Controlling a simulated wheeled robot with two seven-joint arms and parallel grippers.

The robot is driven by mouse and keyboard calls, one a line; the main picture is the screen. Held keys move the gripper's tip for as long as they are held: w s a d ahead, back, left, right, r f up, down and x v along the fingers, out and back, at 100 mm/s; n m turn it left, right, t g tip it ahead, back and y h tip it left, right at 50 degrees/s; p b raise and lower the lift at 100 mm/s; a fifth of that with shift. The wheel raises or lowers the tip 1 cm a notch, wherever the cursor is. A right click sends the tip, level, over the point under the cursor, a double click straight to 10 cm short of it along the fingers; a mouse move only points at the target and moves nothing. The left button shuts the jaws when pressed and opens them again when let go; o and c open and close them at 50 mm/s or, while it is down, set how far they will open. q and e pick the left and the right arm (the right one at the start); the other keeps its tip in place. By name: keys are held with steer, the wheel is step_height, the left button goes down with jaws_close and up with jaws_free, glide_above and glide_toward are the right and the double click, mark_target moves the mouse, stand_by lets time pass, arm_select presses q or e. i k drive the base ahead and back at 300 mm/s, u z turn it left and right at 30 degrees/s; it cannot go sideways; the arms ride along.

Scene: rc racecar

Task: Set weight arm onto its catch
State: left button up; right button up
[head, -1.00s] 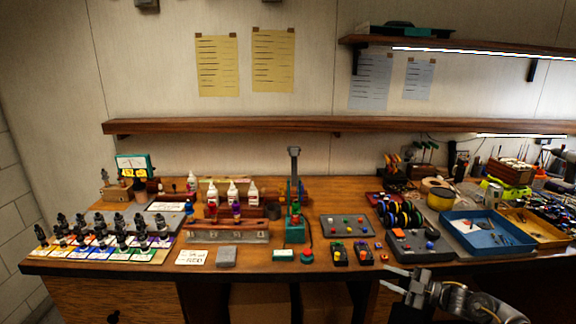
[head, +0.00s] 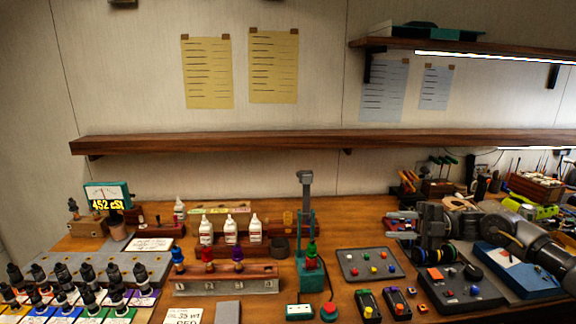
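The weight arm (head: 306,190) appears to be the upright grey-topped arm on the teal stand (head: 311,275) near the middle of the bench. It stands roughly vertical, with a green and red piece (head: 311,256) at the stand's middle. I cannot make out the catch at this size. My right gripper (head: 396,228) comes in from the right over the bench, to the right of the stand and apart from it. Its fingers point left, look spread, and hold nothing that I can see. My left gripper is not in view.
A grey button panel (head: 370,265) lies between the stand and my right arm. A rack with coloured-top vials (head: 225,283) and white bottles (head: 230,229) stand to the left. A blue tray (head: 520,272) lies under my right forearm. A long shelf (head: 230,143) runs above.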

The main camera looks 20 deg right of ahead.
mark_target(305, 176)
steer(key=i, duration=1.05)
